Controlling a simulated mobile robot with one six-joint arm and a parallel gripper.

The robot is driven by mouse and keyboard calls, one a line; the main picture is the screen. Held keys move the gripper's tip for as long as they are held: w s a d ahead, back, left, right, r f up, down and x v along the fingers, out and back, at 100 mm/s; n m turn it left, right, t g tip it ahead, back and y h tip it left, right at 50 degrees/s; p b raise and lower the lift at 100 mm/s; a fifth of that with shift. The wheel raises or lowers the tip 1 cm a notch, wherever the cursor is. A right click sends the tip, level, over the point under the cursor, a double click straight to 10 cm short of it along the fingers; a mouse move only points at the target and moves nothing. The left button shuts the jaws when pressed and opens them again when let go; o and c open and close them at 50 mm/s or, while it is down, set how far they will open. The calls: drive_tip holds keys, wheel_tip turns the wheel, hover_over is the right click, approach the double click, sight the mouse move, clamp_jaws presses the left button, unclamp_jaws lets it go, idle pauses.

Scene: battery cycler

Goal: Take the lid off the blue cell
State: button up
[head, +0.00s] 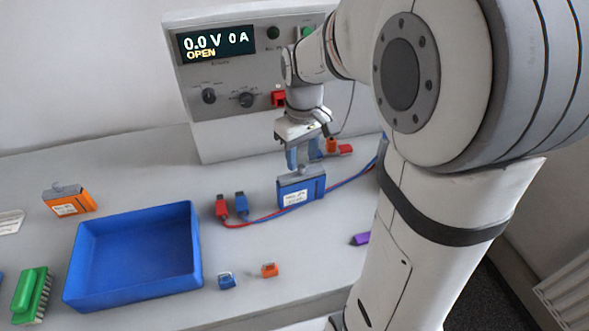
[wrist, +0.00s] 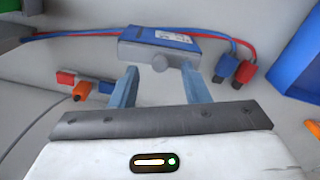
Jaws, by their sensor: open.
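The blue cell (head: 301,188) stands upright on the bench, with a pale label on its front. My gripper (head: 304,158) is open and empty, just above the lid. The exact gap to the knob is hard to tell.
Red and blue leads with plugs (head: 222,208) run beside the cell. The cycler (head: 235,80) stands behind, reading 0.0 V, 0 A, OPEN. An orange cell (head: 70,200), a blue tray (head: 198,255), a green brush (head: 31,293) and two small clips (head: 227,281) share the bench.

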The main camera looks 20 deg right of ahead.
sight(302, 172)
drive_tip(key=shift+f, duration=1.4)
drive_tip(key=shift+c, duration=0.4)
clamp_jaws()
